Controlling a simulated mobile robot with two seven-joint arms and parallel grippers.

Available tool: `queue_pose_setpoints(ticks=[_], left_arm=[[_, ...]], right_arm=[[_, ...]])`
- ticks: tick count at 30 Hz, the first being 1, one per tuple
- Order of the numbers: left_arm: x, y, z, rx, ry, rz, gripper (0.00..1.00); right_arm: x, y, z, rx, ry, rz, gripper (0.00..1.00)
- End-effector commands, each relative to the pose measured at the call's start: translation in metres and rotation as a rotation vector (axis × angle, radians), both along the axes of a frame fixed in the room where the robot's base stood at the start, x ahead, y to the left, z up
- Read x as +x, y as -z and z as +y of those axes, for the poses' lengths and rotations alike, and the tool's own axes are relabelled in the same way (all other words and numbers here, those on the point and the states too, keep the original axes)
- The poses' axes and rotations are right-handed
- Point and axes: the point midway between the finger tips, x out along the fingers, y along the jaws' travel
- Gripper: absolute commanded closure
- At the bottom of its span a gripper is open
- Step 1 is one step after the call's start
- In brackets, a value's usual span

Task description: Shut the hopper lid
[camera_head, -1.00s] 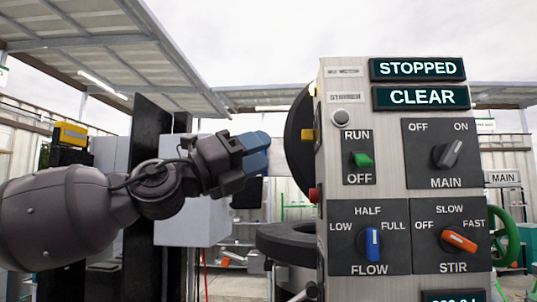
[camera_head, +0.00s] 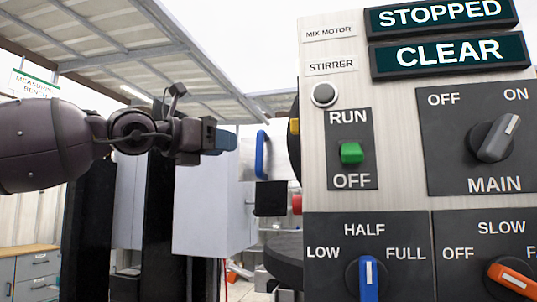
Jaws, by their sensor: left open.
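My left gripper (camera_head: 227,140) reaches in from the left at mid-height, its blue fingers pointing right. It is open, with nothing between the fingers, and stands apart from the control panel. A dark, upright edge (camera_head: 294,160) with a yellow piece (camera_head: 294,125) shows just left of the panel; it appears to be the raised hopper lid, mostly hidden behind the panel. Below it, a dark round rim (camera_head: 284,262), apparently the hopper mouth, is also partly covered by the panel. My right gripper is out of view.
The control panel (camera_head: 315,195) fills the right side, with a green RUN/OFF switch (camera_head: 351,153), a MAIN knob (camera_head: 495,138) and displays reading STOPPED and CLEAR. A blue handle (camera_head: 262,155) shows behind my gripper. A drawer cabinet (camera_head: 30,275) stands lower left.

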Motion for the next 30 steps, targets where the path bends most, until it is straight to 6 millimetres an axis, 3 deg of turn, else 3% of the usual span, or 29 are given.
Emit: queue_pose_setpoints(ticks=[8, 22, 30], left_arm=[[0.010, 0.002, -0.011, -0.008, -0.004, 0.033, 0.58], [0.059, 0.002, -0.060, -0.008, -0.004, 0.032, 0.58], [0.075, 0.003, -0.074, -0.009, -0.004, 0.033, 0.58]], right_arm=[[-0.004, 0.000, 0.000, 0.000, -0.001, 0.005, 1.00], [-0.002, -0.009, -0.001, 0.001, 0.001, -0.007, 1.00], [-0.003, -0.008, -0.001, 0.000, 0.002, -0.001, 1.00]])
